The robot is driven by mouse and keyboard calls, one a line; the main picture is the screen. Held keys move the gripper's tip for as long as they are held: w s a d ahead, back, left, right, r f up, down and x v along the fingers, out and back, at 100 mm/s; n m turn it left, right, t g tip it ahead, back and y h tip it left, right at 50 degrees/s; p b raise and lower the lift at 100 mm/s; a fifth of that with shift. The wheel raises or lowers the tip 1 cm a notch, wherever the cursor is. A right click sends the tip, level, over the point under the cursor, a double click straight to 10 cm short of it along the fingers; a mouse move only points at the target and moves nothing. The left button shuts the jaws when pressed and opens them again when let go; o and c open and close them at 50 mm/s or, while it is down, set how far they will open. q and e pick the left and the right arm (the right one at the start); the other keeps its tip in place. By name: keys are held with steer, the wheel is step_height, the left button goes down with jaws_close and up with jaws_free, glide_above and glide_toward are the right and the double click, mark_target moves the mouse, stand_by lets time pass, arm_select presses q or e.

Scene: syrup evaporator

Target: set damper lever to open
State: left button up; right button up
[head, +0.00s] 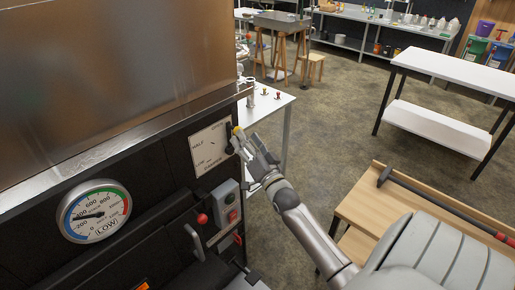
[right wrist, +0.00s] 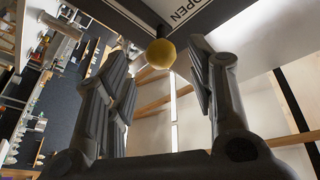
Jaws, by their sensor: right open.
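The damper plate (head: 209,147), white with dark lettering including HALF, is on the dark front of the evaporator. A dark lever (head: 229,138) stands at its right edge, with a yellow knob (head: 238,130) at its end. My right gripper (head: 247,146) is beside the lever, partly covering it. In the right wrist view, its fingers (right wrist: 157,90) are open, and the round yellow knob (right wrist: 160,53) shows in the gap between them, apparently beyond the fingertips. The word OPEN (right wrist: 185,12) is on the plate just above the knob. I cannot tell exactly where the lever points. My left gripper is out of view.
A gauge (head: 94,211) with LOW on it and a grey box with buttons (head: 229,211) are on the same front. A white table (head: 268,108) stands behind my right gripper. A wooden bench (head: 384,207) is at the right. Open floor lies beyond.

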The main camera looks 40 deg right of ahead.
steer(key=v, duration=0.7)
steer(key=shift+s, duration=0.3)
steer(key=shift+a+f, duration=0.1)
steer(key=s+a+f+n+g+y, duration=0.1)
steer(key=a+f+g, duration=0.15)
steer(key=f, duration=0.85)
steer(key=s+a+f+n+g+y, duration=0.1)
steer(key=a+f+n+g, duration=0.15)
steer(key=f, duration=0.95)
steer(key=s+a+f+n+g+y, duration=0.1)
steer(key=s+a+f+g, duration=0.2)
steer(key=f, duration=0.5)
steer(key=s+a+f+n+g, duration=0.1)
steer(key=s+a+f+g, duration=0.1)
steer(key=s+f, duration=0.5)
steer(key=s+a+f+n+g, duration=0.2)
steer(key=s+f, duration=0.4)
steer(key=s, duration=0.4)
steer(key=s+a+f+n+g+y, duration=0.1)
steer(key=s+a+f+n+g, duration=0.1)
steer(key=s+a+f+g, duration=0.2)
steer(key=s+a+f+n+g, duration=0.3)
steer(key=s+f, duration=0.6)
steer(key=s, duration=0.7)
steer(key=shift+f, duration=0.35)
steer(key=shift+a, duration=0.15)
